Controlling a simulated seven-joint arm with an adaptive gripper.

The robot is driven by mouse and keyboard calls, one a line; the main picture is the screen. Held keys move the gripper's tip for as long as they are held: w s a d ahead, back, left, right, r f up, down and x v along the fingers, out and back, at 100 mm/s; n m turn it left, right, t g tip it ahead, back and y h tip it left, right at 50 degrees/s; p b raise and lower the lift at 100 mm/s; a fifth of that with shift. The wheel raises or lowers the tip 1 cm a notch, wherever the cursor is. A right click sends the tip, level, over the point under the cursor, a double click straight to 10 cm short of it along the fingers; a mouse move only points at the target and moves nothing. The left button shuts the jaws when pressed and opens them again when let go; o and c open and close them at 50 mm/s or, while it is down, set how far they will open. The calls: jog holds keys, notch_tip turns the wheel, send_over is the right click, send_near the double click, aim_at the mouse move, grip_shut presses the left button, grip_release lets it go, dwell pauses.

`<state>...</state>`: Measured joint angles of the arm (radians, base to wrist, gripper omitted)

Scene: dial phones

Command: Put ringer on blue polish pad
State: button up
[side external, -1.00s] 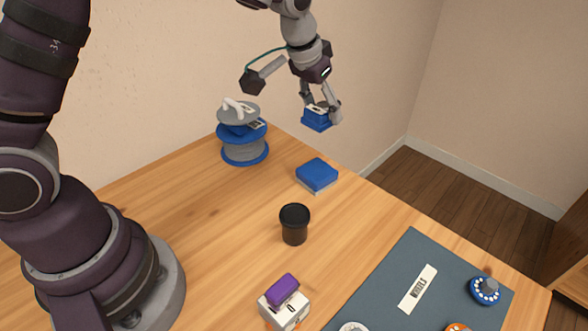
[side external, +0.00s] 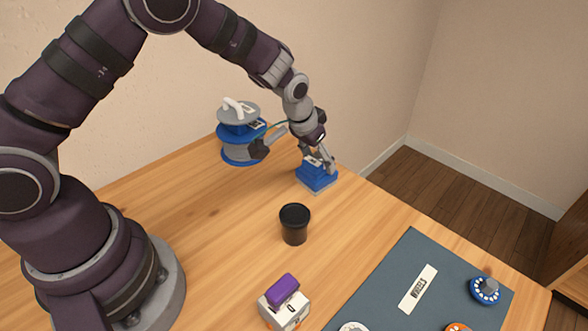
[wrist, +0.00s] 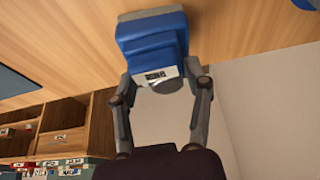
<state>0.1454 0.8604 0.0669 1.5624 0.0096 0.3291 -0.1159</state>
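The ringer (side external: 313,169) is a small blue block with a white label on top. It is between the fingers of my gripper (side external: 318,161), which is shut on it. The blue polish pad (side external: 320,185) is a square blue pad with a pale base on the table, directly below the ringer. In the wrist view, the ringer (wrist: 155,62) is between the two fingertips (wrist: 160,80), with the pad (wrist: 150,22) behind it. The ringer overlaps the pad in both views; whether they touch cannot be told for sure.
A blue-and-grey round stand (side external: 243,152) with a grey top is close left of my gripper. A black cup (side external: 294,224) is in front of the pad. A purple block (side external: 283,290) sits on a white box (side external: 285,311). A slate mat (side external: 385,290) with dials is at the right front.

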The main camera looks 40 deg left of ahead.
jog(key=o, duration=0.3)
jog(key=v, duration=1.1)
jog(key=shift+t, duration=0.6)
jog(key=s+a+r, duration=0.1)
jog(key=s+r, duration=0.1)
jog(key=s, duration=0.3)
jog(key=s+a+r, duration=0.1)
jog(key=s+r, duration=0.1)
jog(key=s, duration=0.4)
jog(key=s+a+r, duration=0.1)
jog(key=s+r, duration=0.2)
jog(key=s, duration=0.2)
jog(key=shift+s, duration=0.25)
